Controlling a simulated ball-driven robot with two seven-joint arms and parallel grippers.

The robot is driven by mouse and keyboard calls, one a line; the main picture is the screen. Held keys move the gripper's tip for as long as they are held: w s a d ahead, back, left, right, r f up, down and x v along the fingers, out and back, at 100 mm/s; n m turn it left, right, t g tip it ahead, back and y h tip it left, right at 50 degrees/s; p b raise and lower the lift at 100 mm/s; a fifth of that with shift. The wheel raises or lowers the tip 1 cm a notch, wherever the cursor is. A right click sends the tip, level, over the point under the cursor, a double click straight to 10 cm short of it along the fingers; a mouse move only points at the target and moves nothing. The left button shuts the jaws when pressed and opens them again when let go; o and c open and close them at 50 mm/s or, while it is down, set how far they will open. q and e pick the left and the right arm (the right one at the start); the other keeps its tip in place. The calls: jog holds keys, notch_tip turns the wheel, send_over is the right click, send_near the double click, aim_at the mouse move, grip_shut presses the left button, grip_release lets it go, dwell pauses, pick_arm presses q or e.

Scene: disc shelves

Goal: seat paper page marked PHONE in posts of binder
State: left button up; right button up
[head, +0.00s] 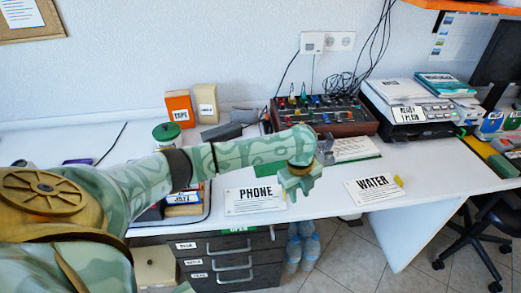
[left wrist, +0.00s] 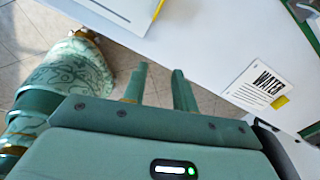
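The white page marked PHONE (head: 255,199) lies flat near the table's front edge. A page corner with a yellow tab, apparently the same page, shows at the top of the left wrist view (left wrist: 122,10). My left gripper (head: 298,187) hangs just right of that page in the head view, with nothing held. Its two fingers stand apart in the left wrist view (left wrist: 160,88). What looks like the open binder (head: 357,149) lies behind it, partly hidden by my arm; its posts are not clear. Part of my other arm seems to show in the left wrist view; its fingers are unclear.
A page marked WATER (head: 372,190) lies to the right, also in the left wrist view (left wrist: 262,83). A control box with knobs (head: 325,115) and a printer (head: 410,108) stand at the back. Drawers (head: 232,262) are below the table.

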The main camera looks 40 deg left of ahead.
pick_arm(q)
jog(key=w+a+r+m+g+b, duration=0.15)
jog(key=a+r+m, duration=0.25)
jog(key=a+r, duration=0.45)
jog(key=shift+t+y, duration=0.25)
jog(key=shift+y, duration=0.05)
jog(key=f+b, duration=0.2)
jog(key=f, duration=0.1)
jog(key=d+f+b, duration=0.1)
jog(key=f, duration=0.2)
jog(key=f+b, duration=0.2)
jog(key=shift+w+d+f+b, duration=0.3)
jog(key=shift+w+d+f, duration=0.05)
jog(key=shift+w+f, duration=0.05)
notch_tip(320, 180, down, 6)
jog(key=b, duration=0.4)
jog(key=shift+s+d+r, duration=0.15)
jog(key=shift+r, duration=0.3)
jog(key=shift+s, duration=0.1)
grip_shut()
pick_arm(e)
jog(key=s+f+g, duration=0.1)
jog(key=s+f, duration=0.4)
jog(key=f, duration=0.5)
jog(key=shift+s+d, duration=0.15)
jog(key=shift+d, duration=0.05)
